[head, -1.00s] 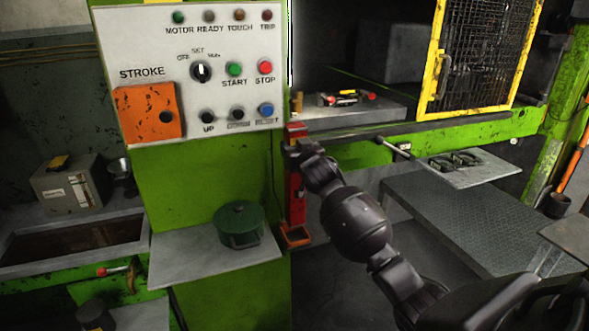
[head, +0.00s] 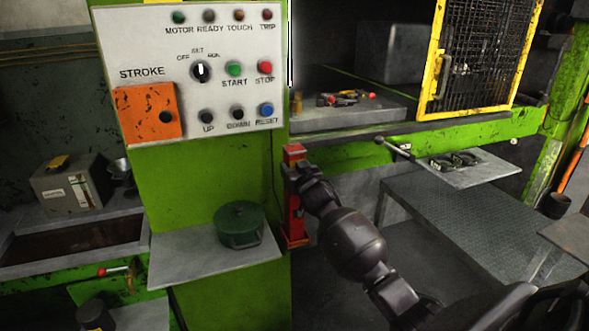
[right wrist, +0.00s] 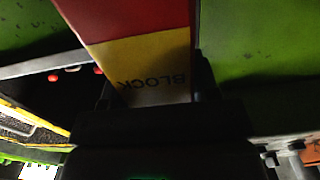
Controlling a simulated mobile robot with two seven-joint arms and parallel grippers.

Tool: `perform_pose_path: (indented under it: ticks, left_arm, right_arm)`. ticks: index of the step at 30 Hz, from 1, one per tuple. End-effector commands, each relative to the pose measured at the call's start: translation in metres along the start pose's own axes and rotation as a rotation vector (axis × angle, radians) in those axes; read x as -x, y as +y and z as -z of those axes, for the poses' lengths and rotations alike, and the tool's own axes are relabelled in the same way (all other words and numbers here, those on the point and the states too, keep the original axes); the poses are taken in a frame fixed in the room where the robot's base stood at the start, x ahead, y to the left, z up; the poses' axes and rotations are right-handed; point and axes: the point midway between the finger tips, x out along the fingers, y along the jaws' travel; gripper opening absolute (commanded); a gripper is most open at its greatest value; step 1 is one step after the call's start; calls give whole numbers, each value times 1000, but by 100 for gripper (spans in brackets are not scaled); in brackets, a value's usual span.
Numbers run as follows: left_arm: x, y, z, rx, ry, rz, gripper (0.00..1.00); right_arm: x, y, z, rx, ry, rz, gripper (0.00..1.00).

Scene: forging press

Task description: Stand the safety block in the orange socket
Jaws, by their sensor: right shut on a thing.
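The safety block is a tall red post (head: 293,215) standing upright against the right edge of the green press column in the head view. My right gripper (head: 300,176) is shut on its upper part. In the right wrist view the block (right wrist: 140,55) shows red and yellow bands and the word BLOCK, between the two fingers (right wrist: 155,80). My left gripper is not in view.
The control panel (head: 200,70) is above left. A green pot (head: 240,225) stands on a grey shelf (head: 185,262) left of the block. The press bed (head: 345,115) with red-tipped tools is behind; a lever (head: 393,147) juts out to the right. A dark tread-plate table (head: 470,225) is at right.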

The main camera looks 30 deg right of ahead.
Motion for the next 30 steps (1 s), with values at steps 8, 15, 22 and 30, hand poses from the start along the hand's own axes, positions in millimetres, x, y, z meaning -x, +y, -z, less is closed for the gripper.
perform_pose_path:
  ticks: [8,15,22,30]
  left_arm:
    - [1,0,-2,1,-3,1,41]
    - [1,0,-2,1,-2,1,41]
    - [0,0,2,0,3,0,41]
    - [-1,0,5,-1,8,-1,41]
  right_arm:
    - [0,0,-1,0,0,0,60]
    - [0,0,-1,0,0,0,81]
    - [1,0,1,0,0,0,81]
    - [30,0,0,0,-1,0,81]
